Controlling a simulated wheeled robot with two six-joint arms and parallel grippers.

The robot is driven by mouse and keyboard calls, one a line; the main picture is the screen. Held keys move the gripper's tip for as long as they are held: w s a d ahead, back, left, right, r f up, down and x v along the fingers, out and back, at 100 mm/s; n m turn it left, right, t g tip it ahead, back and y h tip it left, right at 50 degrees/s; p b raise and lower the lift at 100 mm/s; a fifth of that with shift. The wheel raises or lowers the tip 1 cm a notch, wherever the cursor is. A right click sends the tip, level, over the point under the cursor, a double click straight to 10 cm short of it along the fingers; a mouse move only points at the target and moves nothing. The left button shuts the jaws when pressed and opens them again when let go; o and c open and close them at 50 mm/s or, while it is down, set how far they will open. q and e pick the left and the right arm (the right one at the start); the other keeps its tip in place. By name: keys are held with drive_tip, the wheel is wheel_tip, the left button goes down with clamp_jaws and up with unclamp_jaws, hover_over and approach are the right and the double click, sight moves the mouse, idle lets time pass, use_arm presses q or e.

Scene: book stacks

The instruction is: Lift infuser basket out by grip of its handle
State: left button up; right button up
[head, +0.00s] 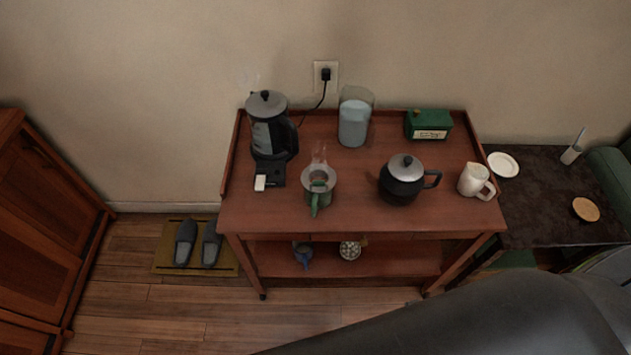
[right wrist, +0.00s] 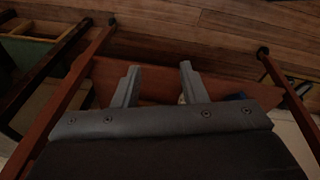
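A green mug (head: 314,201) stands at the front middle of the wooden cart top, with faint steam above it. A pale metal ring, which looks like the rim of the infuser basket (head: 318,172), sits at the mug's mouth. The basket's body is hidden inside, and its handle is too small to tell apart. My right gripper (right wrist: 158,72) shows in the right wrist view with its two fingers spread and nothing visible held between them. It is not seen in the head view, and neither mug nor basket is recognisable in the wrist view. My left gripper is in neither view.
On the cart (head: 350,222) stand an electric kettle (head: 268,128), a glass water container (head: 354,122), a green box (head: 428,124), a black teapot (head: 403,182) and a white pitcher (head: 474,181). A dark side table (head: 540,215) is at right. Slippers (head: 198,243) lie left.

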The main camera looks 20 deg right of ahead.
drive_tip(key=w+r+t+p, duration=0.1)
drive_tip(key=w+r+p, duration=0.2)
drive_tip(key=r, duration=0.8)
drive_tip(key=w+r+p, duration=0.2)
drive_tip(key=w+r, duration=0.1)
drive_tip(key=r, duration=0.8)
wheel_tip(320, 180, up, 21)
drive_tip(key=n+y+p, duration=0.4)
drive_tip(key=n+y, duration=0.1)
drive_tip(key=n, duration=1.1)
hover_over(321, 182)
drive_tip(key=s+d, duration=0.5)
drive_tip(key=x, duration=0.3)
drive_tip(key=p+x, duration=0.1)
drive_tip(key=x, duration=0.3)
drive_tip(key=p+x, duration=0.1)
drive_tip(key=x, duration=0.3)
drive_tip(key=shift+w+f, duration=0.15)
drive_tip(key=shift+w, duration=0.15)
drive_tip(key=shift+w+a+f, duration=0.1)
drive_tip(key=shift+f, duration=0.15)
drive_tip(key=shift+p+x, duration=0.65)
drive_tip(key=shift+x, duration=1.6)
drive_tip(key=shift+w+a+r, duration=0.1)
drive_tip(key=shift+a, duration=0.05)
